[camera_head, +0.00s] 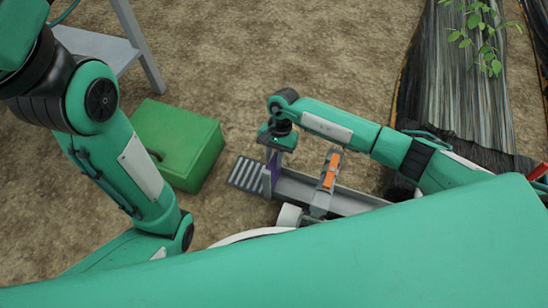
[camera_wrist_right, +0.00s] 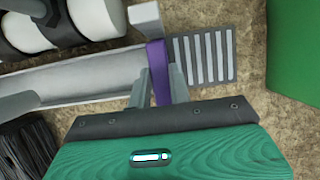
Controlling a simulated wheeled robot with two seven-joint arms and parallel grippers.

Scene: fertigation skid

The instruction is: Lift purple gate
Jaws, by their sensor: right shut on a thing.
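The purple gate (camera_head: 272,172) stands upright across the grey channel (camera_head: 352,202), at the end by the slatted grate. It also shows in the right wrist view (camera_wrist_right: 158,62) as a thin purple plate. My right gripper (camera_head: 274,152) comes from above and is shut on the purple gate, with the grey fingers (camera_wrist_right: 160,88) either side of it. The gripper hides part of the gate in the head view. My left arm shows at the left, but its gripper is out of view.
A slatted grey grate (camera_head: 246,174) lies at the channel's left end. A green box (camera_head: 180,140) stands to its left. A grey bracket with an orange part (camera_head: 329,178) crosses the channel. Black sheeting (camera_head: 460,85) with a plant lies upper right. Bare soil lies behind.

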